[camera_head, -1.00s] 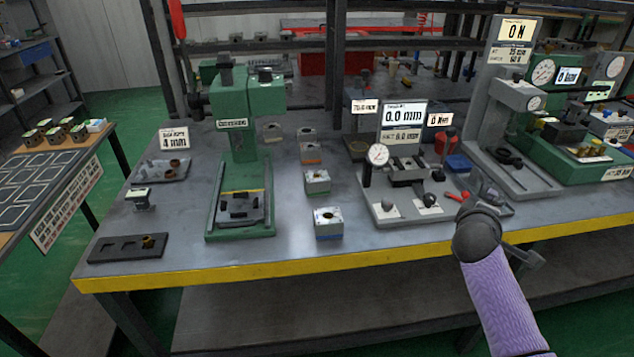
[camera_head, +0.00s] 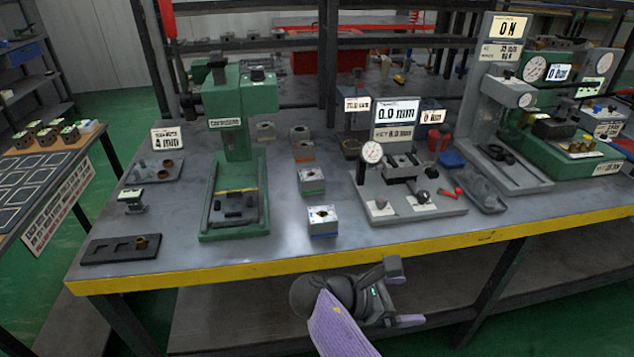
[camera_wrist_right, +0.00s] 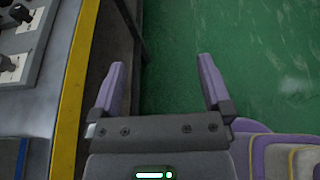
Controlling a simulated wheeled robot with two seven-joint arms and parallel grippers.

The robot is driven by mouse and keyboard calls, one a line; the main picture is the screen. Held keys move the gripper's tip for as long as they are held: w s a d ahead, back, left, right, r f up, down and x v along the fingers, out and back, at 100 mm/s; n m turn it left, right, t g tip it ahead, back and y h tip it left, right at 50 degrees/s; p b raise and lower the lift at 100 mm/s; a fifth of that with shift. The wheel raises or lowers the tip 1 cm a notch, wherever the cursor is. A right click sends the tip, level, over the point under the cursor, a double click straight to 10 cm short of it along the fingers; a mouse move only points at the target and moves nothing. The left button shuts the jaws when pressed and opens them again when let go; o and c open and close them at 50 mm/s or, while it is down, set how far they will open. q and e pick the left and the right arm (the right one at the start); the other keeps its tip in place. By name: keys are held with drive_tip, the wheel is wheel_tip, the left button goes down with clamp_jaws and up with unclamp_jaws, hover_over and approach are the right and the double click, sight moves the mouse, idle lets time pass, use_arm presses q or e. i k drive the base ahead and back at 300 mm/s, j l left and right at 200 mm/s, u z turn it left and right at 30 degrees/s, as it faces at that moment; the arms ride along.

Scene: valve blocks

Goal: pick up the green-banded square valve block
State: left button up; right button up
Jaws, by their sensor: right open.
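The green-banded square valve block (camera_head: 311,181) stands on the grey workbench (camera_head: 270,254), second from the front in a column of similar blocks. It has a pale top with a dark hole and a green band low on its side. My right gripper (camera_head: 401,294) is open and empty, in front of the yellow bench edge and well apart from the block. In the right wrist view its two purple fingers (camera_wrist_right: 160,68) are spread over green floor. The block does not show in the right wrist view. My left gripper is out of view.
A blue-banded block (camera_head: 322,221) stands in front of the green-banded one, and an orange-banded block (camera_head: 302,151) behind it. A green press (camera_head: 235,160) stands to the left. A dial-gauge fixture (camera_head: 405,190) stands to the right. Bare bench lies between them.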

sight(308, 185)
drive_tip(key=i+j, duration=0.5)
drive_tip(key=i, duration=0.15)
drive_tip(key=i+j, duration=0.55)
drive_tip(key=i, duration=0.15)
